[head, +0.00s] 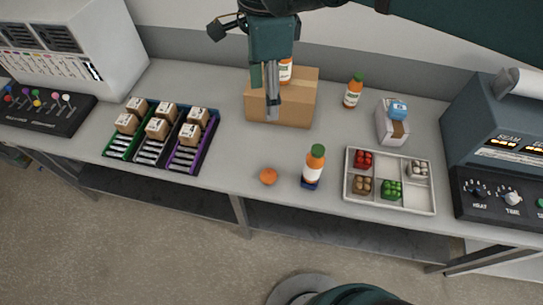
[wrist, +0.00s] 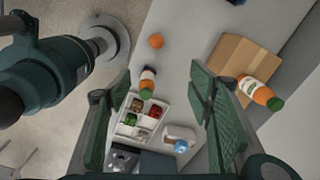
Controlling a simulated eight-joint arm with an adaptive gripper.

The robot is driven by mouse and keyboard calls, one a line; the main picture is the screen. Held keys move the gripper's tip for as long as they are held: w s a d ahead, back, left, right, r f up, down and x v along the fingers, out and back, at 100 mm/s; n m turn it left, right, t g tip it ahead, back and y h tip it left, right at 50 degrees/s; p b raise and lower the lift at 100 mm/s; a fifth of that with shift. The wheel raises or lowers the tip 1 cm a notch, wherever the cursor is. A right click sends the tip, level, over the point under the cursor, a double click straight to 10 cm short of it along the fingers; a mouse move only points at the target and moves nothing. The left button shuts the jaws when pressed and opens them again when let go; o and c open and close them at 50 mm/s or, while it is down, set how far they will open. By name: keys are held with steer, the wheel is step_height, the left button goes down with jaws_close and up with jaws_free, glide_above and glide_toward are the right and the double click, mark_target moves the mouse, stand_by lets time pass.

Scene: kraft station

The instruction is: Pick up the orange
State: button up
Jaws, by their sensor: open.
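My gripper (head: 270,103) hangs above the bench at the back, in front of the cardboard box and away from the orange. In the wrist view my gripper (wrist: 165,90) is open, its two green fingers wide apart with nothing between them close up.
A bottle (head: 313,168) stands just right of the orange. A divided tray (head: 389,206) is farther right. Coloured racks (head: 208,140) with small boxes are left.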

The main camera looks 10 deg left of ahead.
glide_above(269, 173)
step_height(269, 173, down, 29)
steer(key=shift+d+f, duration=0.15)
steer(key=shift+f, duration=0.05)
steer(key=shift+f, duration=0.15)
stand_by(0.3)
steer(key=shift+f, duration=1.15)
steer(key=shift+f, duration=0.1)
steer(key=shift+f+b, duration=0.5)
steer(key=shift+f, duration=2)
steer(key=c, duration=1)
